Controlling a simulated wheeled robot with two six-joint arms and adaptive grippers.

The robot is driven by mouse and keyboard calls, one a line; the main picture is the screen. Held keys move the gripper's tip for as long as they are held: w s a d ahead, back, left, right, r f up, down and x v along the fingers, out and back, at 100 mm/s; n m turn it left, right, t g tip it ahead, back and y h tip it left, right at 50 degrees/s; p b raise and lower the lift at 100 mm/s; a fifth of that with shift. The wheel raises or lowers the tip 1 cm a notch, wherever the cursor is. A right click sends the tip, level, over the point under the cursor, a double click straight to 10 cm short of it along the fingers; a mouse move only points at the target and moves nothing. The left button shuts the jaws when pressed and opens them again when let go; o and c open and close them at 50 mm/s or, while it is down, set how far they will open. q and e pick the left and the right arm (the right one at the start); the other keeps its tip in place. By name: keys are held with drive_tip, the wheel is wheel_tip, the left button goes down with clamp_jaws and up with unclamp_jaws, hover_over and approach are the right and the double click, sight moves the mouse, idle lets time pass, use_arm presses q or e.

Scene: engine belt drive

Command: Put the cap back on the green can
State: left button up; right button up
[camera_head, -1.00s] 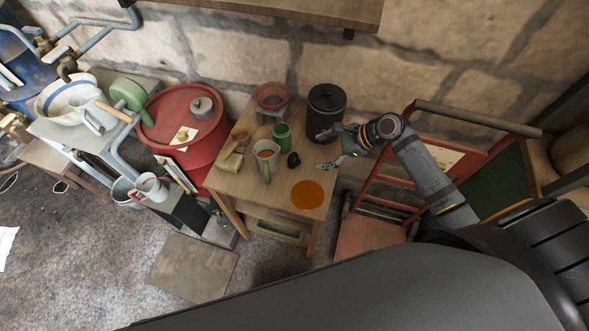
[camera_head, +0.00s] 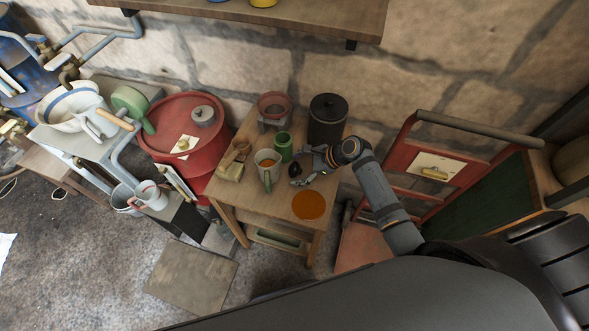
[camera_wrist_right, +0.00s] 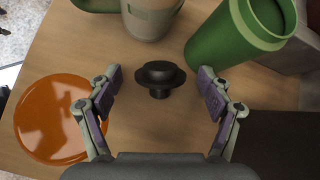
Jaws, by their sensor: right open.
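The green can (camera_head: 284,146) stands on the small wooden table, and its open top faces me in the right wrist view (camera_wrist_right: 240,30). The black cap (camera_wrist_right: 160,78), a disc with a stubby knob, lies on the tabletop in front of the can, apart from it. In the head view the cap (camera_head: 295,170) is a small dark shape beside my right gripper. My right gripper (camera_head: 302,168) is open. In the right wrist view its fingers (camera_wrist_right: 160,88) stand on either side of the cap with gaps. My left gripper is not in view.
A mug (camera_head: 268,163) stands left of the cap. An orange disc (camera_head: 308,205) lies at the table's front right. A black lidded canister (camera_head: 327,120) and a red pot (camera_head: 272,104) stand behind. A red hand truck (camera_head: 400,160) is to the right.

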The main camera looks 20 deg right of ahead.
sight(298, 169)
drive_tip(key=c, duration=1)
drive_tip(key=shift+d+r, duration=0.1)
drive_tip(key=shift+r, duration=0.25)
drive_tip(key=r, duration=0.3)
drive_tip(key=shift+s, duration=0.25)
drive_tip(key=s+a+r, duration=0.3)
drive_tip(key=s+r, duration=0.6)
drive_tip(key=s, duration=0.4)
drive_tip(key=shift+a+r+p, duration=0.15)
drive_tip(key=shift+a+p, duration=0.25)
